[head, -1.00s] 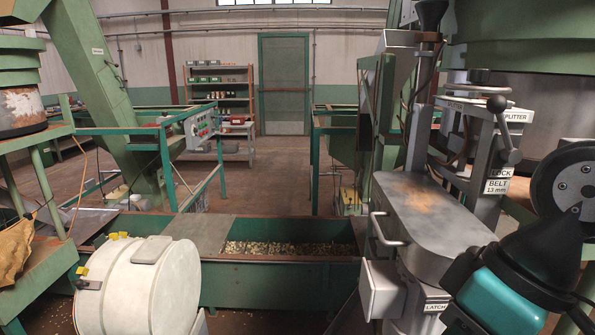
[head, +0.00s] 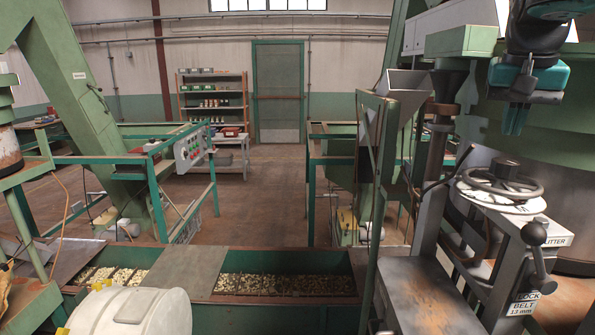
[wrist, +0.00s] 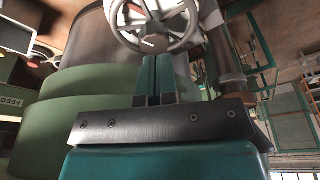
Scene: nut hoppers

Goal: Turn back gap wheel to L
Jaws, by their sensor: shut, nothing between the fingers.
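The gap wheel (head: 500,184) is a dark spoked handwheel lying flat over a white dial (head: 525,206) on top of the grey splitter machine. One letter on the dial's front edge looks like M, but it is small. My gripper (head: 513,132) hangs fingers-down above and slightly right of the wheel, apart from it, with its two teal fingers together and empty. In the wrist view the wheel (wrist: 153,28) shows at the top, just beyond my fingertips (wrist: 160,60); no dial letter can be read there.
A black-knobbed lever (head: 536,234) stands beside the dial, above the LOCK BELT label (head: 519,302). A grey hopper and upright post (head: 430,170) rise left of the wheel. A large green drum (wrist: 100,125) fills the wrist view's left side.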

